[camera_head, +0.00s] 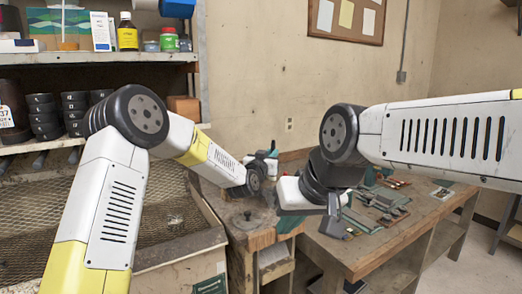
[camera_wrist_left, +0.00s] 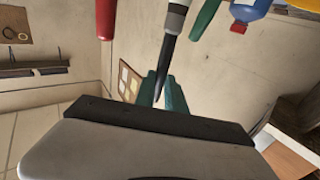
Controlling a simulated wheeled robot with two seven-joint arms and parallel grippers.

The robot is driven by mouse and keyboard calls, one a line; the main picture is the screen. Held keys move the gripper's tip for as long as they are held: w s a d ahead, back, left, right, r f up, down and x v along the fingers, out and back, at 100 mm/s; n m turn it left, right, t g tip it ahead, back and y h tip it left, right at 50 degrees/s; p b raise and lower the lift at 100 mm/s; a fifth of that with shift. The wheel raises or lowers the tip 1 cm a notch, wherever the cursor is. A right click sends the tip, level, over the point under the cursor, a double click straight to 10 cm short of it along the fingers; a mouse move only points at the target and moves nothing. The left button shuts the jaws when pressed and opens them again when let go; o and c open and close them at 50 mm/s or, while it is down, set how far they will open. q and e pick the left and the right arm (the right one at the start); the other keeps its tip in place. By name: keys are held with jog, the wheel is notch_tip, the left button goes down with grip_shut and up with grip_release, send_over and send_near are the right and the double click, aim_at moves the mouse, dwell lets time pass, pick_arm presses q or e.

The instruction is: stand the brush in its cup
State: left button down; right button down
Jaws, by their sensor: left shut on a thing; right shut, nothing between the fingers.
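My left gripper (camera_wrist_left: 162,92) has its teal fingers shut on a slim dark tapered thing with a grey band, which looks like the brush (camera_wrist_left: 167,62). The brush's tapered end points down between the fingers in the left wrist view, and its other end runs out of the top of the picture. In the head view my left gripper (camera_head: 271,154) is small, above the back of the bench, and the brush cannot be made out. My right gripper (camera_head: 289,223) is shut and empty, lower, near the bench's front. I cannot pick out the cup in either view.
A wooden bench (camera_head: 392,252) carries flat parts and tools at the right. A shelf (camera_head: 95,58) with bottles and dark cylinders stands at the left.

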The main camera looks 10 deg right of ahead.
pick_arm(q)
notch_tip(320, 180, down, 7)
jog(key=shift+f, duration=0.2)
dwell(0.6)
dwell(0.4)
jog(key=c, duration=1.3)
grip_release()
jog(key=shift+f, duration=0.1)
jog(key=shift+s+a, duration=0.1)
jog(key=shift+s, duration=0.05)
jog(key=v, duration=0.7)
jog(key=shift+s+a, duration=0.15)
jog(key=shift+s, duration=0.1)
